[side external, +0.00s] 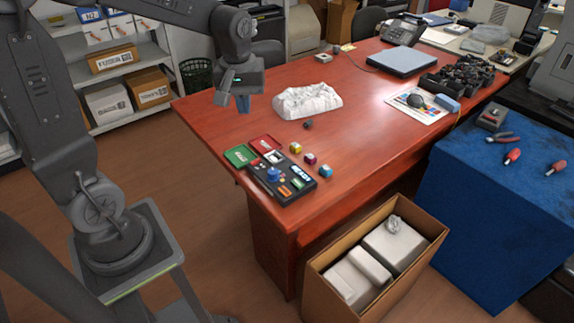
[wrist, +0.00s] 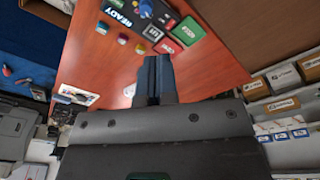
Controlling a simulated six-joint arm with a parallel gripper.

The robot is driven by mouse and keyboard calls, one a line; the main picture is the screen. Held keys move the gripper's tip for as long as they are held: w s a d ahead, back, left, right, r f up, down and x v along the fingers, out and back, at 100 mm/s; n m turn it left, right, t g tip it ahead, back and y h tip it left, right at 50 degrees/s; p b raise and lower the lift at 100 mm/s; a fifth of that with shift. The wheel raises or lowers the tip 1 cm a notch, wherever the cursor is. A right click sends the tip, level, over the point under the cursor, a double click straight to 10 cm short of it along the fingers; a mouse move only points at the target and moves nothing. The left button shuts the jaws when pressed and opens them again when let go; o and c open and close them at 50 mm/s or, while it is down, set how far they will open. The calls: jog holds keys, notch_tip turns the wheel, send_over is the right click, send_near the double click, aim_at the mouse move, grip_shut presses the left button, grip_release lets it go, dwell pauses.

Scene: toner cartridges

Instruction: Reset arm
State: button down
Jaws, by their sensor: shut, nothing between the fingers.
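My gripper (side external: 243,103) hangs above the far-left part of the red-brown table (side external: 364,130) in the side external view, pointing down. Its fingers are shut and empty. In the wrist view, the shut fingers (wrist: 153,68) stand out over the bare table top. A crumpled white bag (side external: 307,100) lies on the table to the right of my gripper. Small toner cartridges in yellow (side external: 295,148), magenta (side external: 310,159) and cyan (side external: 326,171) stand in a row beside a dark tray (side external: 297,190) marked READY. A small dark piece (side external: 308,125) lies near the bag.
A green panel (side external: 239,156) and a red panel (side external: 266,144) adjoin the tray. An open cardboard box (side external: 320,284) with white packages stands on the floor in front. A blue-covered bench (side external: 480,190) with tools is at right. The table's middle is clear.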

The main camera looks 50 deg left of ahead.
jog(key=s+d+r+m+t+h, duration=0.1)
jog(key=s+d+r+m+t, duration=0.3)
jog(key=s+d+m, duration=0.6)
jog(key=s+r, duration=0.1)
jog(key=s, duration=0.2)
jog(key=shift+s+d+t, duration=0.3)
jog(key=shift+d, duration=0.05)
jog(key=c, duration=1.8)
grip_release()
jog(key=shift+r, duration=0.1)
